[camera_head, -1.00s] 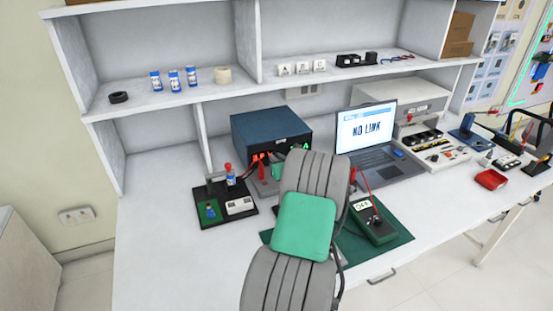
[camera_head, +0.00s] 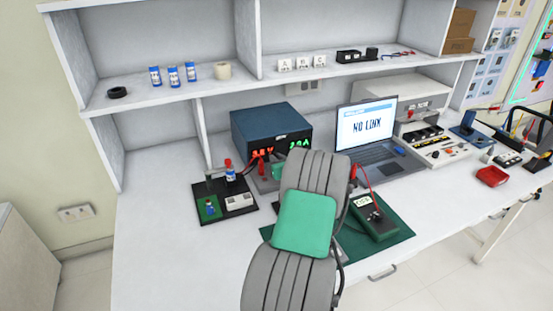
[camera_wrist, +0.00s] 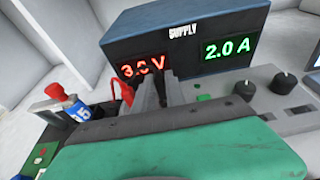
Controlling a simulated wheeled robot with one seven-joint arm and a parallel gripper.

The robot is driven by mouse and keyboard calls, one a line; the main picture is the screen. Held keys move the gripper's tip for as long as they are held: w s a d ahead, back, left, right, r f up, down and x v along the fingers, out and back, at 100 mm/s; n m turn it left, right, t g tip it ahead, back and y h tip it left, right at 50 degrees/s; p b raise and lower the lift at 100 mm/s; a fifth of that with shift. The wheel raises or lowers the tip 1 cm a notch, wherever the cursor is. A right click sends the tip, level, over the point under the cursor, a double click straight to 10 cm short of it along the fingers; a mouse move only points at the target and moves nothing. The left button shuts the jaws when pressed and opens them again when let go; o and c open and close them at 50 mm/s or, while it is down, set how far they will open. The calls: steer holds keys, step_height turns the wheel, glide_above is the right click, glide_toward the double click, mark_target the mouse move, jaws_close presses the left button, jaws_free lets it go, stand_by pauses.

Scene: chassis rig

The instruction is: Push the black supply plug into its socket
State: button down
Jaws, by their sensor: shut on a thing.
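The supply (camera_head: 262,122) is a dark blue box at the back of the bench. In the wrist view the supply (camera_wrist: 205,18) reads 3.0 V in red and 2.0 A in green. My gripper (camera_wrist: 160,92) is at the front of the supply, under the red reading, shut on the black supply plug. The plug is dark and mostly hidden by the fingers and the wrist. Its socket is hidden too, so I cannot tell how far the plug is in. A red lead (camera_wrist: 121,92) stands just left of my gripper.
A green meter (camera_head: 375,221) sits on a green mat (camera_head: 402,243) to the right. A laptop (camera_head: 365,125) showing NO LINK stands behind. A shelf (camera_head: 180,95) runs above.

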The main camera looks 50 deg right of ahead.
steer(key=shift+f, duration=0.5)
steer(key=c, duration=1.3)
jaws_free()
steer(key=shift+r, duration=0.1)
steer(key=shift+s, duration=0.1)
steer(key=v, duration=0.7)
steer(key=shift+s+a+r, duration=0.15)
steer(key=shift+s, duration=0.1)
